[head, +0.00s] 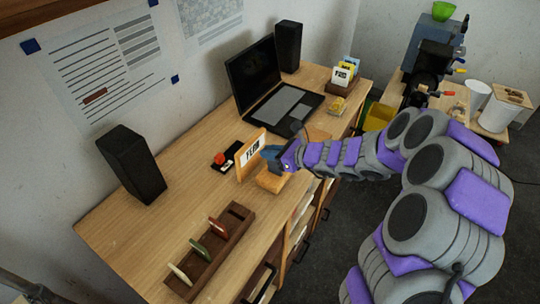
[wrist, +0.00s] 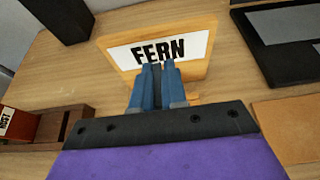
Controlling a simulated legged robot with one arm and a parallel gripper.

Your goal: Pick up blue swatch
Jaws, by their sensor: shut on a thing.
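My gripper (wrist: 157,72) is shut on a thin, dark bluish piece seen edge-on between its blue fingers. It looks like the blue swatch (wrist: 157,78), mostly hidden by the fingers. In the head view my gripper (head: 268,153) is over the desk, right beside an orange-framed card reading FERN (head: 250,155). In the wrist view the fingertips overlap the lower edge of the FERN card (wrist: 160,48); I cannot tell if they touch it. A brown slotted rack (head: 238,222) stands in front with a cream, a green and a reddish swatch. Its far slot looks empty.
An open laptop (head: 284,103) lies behind the gripper, with black speakers (head: 130,163) on either side. A small black pad with a red piece (head: 222,160) lies left of the card. A card holder (head: 342,78) stands at the back right. Desk space left of the rack is clear.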

